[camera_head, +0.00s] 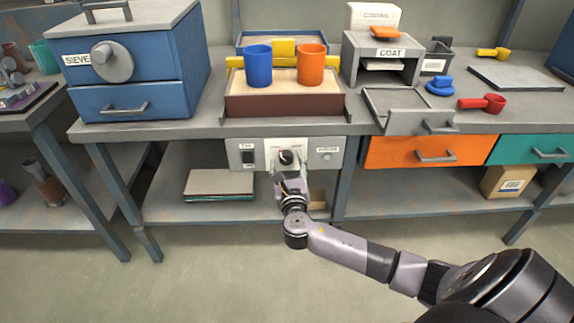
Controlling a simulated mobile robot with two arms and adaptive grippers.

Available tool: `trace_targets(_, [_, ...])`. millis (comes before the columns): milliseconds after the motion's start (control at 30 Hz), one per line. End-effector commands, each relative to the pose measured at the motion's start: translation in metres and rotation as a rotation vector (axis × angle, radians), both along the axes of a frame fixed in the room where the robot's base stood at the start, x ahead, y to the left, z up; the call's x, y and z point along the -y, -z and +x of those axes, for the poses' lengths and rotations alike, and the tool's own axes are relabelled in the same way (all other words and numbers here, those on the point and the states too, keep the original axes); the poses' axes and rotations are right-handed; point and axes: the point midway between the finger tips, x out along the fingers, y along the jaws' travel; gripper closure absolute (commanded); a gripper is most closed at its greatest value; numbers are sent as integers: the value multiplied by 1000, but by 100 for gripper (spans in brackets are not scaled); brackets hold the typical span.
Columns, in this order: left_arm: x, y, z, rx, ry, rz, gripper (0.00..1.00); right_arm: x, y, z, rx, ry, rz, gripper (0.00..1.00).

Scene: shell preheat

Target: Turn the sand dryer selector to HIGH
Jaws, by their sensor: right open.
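The selector knob (287,157) is dark and round, on a white plate in the middle of the grey control panel (328,143) under the bench top. My right gripper (286,172) is at the knob, its fingers open on either side of it. Whether the fingers touch the knob cannot be told. Print on the plate is too small to read, so the selector's setting cannot be told. A dark switch (248,157) is on the panel's left and a small button (327,156) on its right. My left gripper is not in view.
Above the panel, a blue cup (258,66) and an orange cup (311,64) stand on a sand tray (284,106). A blue SIEVE cabinet (135,70) stands left. An orange drawer (425,152) is right of the panel. Boards (220,184) lie on the lower shelf.

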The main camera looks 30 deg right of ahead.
Motion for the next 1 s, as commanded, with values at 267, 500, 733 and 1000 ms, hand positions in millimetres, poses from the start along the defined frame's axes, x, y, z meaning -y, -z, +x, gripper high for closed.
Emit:
trace_targets(267, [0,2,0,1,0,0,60,4,0,7,0,0,1,46])
trace_targets(500, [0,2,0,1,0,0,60,4,0,7,0,0,1,54])
trace_targets(733, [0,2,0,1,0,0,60,4,0,6,0,0,1,70])
trace_targets(1000, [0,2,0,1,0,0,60,4,0,6,-1,0,0,88])
